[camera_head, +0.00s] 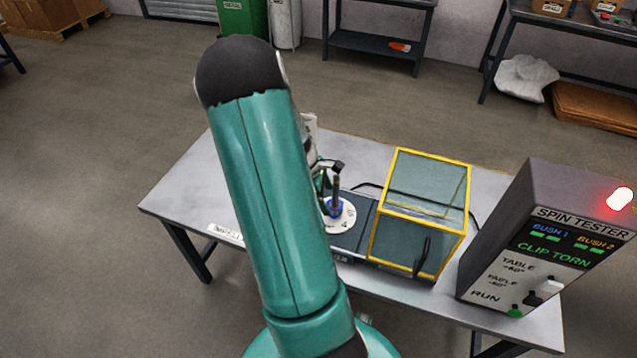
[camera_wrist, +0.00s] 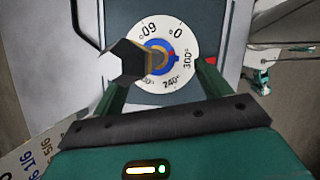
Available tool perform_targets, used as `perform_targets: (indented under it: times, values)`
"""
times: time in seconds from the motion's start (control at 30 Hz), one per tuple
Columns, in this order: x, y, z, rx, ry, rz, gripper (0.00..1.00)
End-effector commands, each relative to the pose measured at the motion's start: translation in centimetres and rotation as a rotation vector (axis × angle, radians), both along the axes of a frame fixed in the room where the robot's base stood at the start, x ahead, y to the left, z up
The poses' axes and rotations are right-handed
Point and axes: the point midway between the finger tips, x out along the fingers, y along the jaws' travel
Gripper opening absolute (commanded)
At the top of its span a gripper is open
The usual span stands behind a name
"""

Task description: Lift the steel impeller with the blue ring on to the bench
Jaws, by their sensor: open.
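The impeller appears as an upright post (camera_head: 336,188) on a white round dial plate (camera_head: 345,217) on the bench. In the wrist view its dark, hexagonal top end (camera_wrist: 129,62) faces the camera, and a brass-coloured part (camera_wrist: 160,62) shows behind it. A blue ring (camera_wrist: 148,46) surrounds its foot at the middle of the numbered dial (camera_wrist: 182,48). My gripper (camera_wrist: 160,82) is open, with one green finger on each side below the post; no grip shows. In the head view my arm hides most of the gripper.
A yellow-framed clear guard box (camera_head: 420,215) stands right of the dial. The dark spin tester cabinet (camera_head: 560,235), with a lit red lamp, stands at the bench's right end. The grey bench top (camera_head: 190,190) is bare at left, with a label (camera_head: 226,233) near its front edge.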

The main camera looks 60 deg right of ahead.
Motion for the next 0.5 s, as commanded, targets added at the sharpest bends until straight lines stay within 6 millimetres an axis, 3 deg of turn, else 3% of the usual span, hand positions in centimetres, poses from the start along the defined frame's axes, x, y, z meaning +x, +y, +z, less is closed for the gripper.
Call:
perform_targets:
  times: [0.2, 0.5]
  values:
    - [-1.1, -0.4, -2.8, 0.001, 0.002, -0.001, 0.76]
    - [-1.3, -0.6, -3.6, 0.000, -0.001, 0.000, 0.76]
